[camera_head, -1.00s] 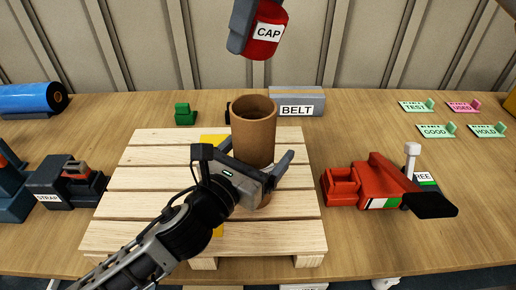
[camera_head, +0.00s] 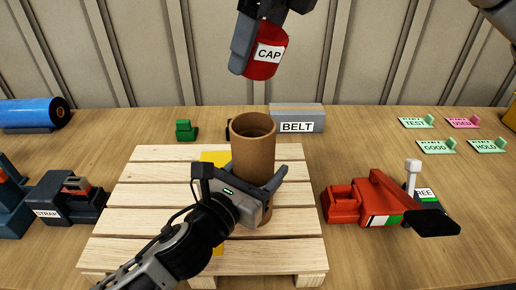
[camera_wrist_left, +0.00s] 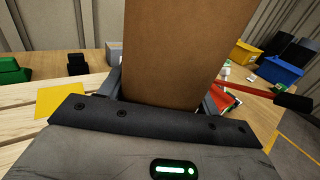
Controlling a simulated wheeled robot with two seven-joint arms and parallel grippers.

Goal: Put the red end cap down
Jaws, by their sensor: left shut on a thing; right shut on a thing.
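The red end cap (camera_head: 264,58), labelled CAP, is held up in the air above the back of the table. My right gripper (camera_head: 258,32) is shut on it, coming in from the top of the head view. A brown cardboard tube (camera_head: 253,150) stands upright on the wooden pallet. My left gripper (camera_head: 262,194) is shut around the lower part of the tube, which fills the middle of the left wrist view (camera_wrist_left: 178,50). The cap is above and behind the tube, apart from it. The tube's top is open.
A grey BELT block (camera_head: 297,116) and a green block (camera_head: 186,131) stand behind the pallet (camera_head: 140,200). A red tool (camera_head: 372,202) lies to its right. Coloured tags (camera_head: 437,147) are at the far right. A STRAP device (camera_head: 68,196) and blue roll (camera_head: 36,112) are at left.

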